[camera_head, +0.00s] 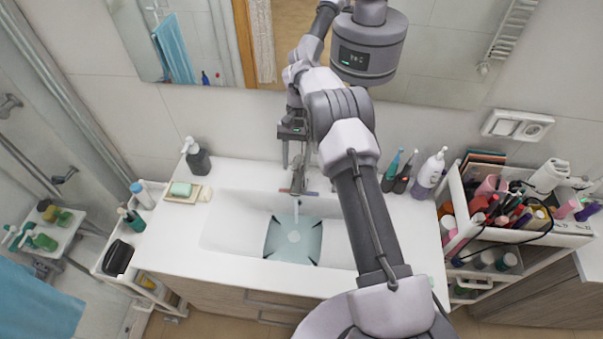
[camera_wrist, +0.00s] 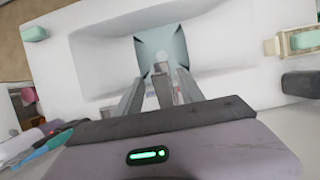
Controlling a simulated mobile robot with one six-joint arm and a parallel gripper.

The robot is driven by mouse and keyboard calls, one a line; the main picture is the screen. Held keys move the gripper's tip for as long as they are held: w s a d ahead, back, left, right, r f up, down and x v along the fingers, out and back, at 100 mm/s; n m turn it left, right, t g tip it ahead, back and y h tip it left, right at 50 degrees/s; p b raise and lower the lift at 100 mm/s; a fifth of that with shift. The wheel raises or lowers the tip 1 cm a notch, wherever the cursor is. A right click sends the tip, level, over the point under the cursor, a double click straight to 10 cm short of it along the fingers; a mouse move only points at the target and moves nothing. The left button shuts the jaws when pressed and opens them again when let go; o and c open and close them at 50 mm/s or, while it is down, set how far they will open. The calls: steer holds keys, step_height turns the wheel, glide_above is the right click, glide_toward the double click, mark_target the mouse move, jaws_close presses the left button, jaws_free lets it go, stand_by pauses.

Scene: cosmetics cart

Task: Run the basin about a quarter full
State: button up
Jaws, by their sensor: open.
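The white basin (camera_head: 228,222) is set into the counter under the mirror. A bluish pool of water (camera_head: 292,243) with dark corners lies on its bottom; it also shows in the wrist view (camera_wrist: 150,48). The tap (camera_head: 298,184) stands at the basin's back edge, with small red and blue marks at its sides. A thin pale stream seems to fall from its spout into the pool. My gripper (camera_head: 296,160) is open, fingers down, just above and behind the tap. In the wrist view the tap (camera_wrist: 163,85) shows between the two fingers; contact cannot be told.
A soap dish (camera_head: 183,197) and dark pump bottle (camera_head: 197,158) stand left of the basin. Toothbrushes (camera_head: 397,170) and a white bottle (camera_head: 430,174) stand right of it. A full cosmetics cart (camera_head: 520,238) is at the right. The mirror (camera_head: 430,60) is close behind my arm.

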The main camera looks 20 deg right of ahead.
steer(key=r, duration=0.3)
steer(key=shift+s, duration=0.25)
steer(key=s+r+b, duration=0.1)
steer(key=s+b, duration=0.1)
steer(key=s, duration=1.3)
steer(key=shift+s, duration=0.25)
steer(key=shift+r, duration=0.1)
